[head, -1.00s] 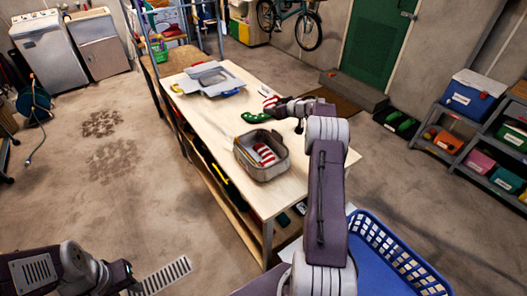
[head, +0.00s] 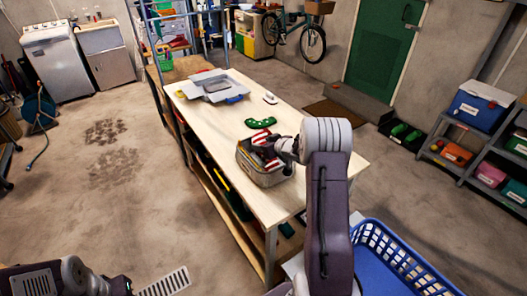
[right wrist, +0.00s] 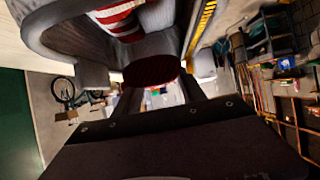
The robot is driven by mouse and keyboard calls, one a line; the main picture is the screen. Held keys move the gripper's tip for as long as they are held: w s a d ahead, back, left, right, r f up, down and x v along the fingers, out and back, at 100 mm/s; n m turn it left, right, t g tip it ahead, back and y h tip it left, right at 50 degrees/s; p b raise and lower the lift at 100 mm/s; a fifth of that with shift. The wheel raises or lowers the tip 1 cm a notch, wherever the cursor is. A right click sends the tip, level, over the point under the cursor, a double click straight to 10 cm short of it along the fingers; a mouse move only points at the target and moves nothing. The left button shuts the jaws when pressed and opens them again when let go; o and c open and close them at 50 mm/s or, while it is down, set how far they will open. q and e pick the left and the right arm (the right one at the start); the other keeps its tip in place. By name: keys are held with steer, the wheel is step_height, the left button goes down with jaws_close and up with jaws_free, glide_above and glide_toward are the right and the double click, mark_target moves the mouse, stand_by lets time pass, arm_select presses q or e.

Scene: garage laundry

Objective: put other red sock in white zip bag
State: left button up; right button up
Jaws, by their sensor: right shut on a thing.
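The white zip bag (head: 268,180) looks like a grey-beige open-topped container on the near part of the workbench. My right gripper (head: 268,146) is at its opening, shut on a red-and-white striped sock (head: 260,137). In the right wrist view the held sock (right wrist: 151,71) shows dark red between the fingers, with the bag wall (right wrist: 60,38) close by. Another red-striped sock (right wrist: 117,18) shows inside the bag. My gripper hides part of the bag's inside. My left gripper (head: 122,285) is low at the left, away from the bench; its fingers are not clear.
A green sock (head: 261,123) lies on the workbench (head: 300,120) behind the bag. A blue laundry basket (head: 400,265) stands at the lower right. The bench right of the green sock is clear.

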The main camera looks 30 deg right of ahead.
steer(key=shift+w+f, duration=0.1)
steer(key=shift+f, duration=1.1)
steer(key=shift+f+b, duration=0.35)
steer(key=shift+f, duration=0.3)
steer(key=o, duration=1.3)
steer(key=shift+o, duration=0.2)
steer(key=shift+r, duration=0.2)
steer(key=a+p+v, duration=0.1)
steer(key=v, duration=1.1)
steer(key=shift+d+r, duration=0.45)
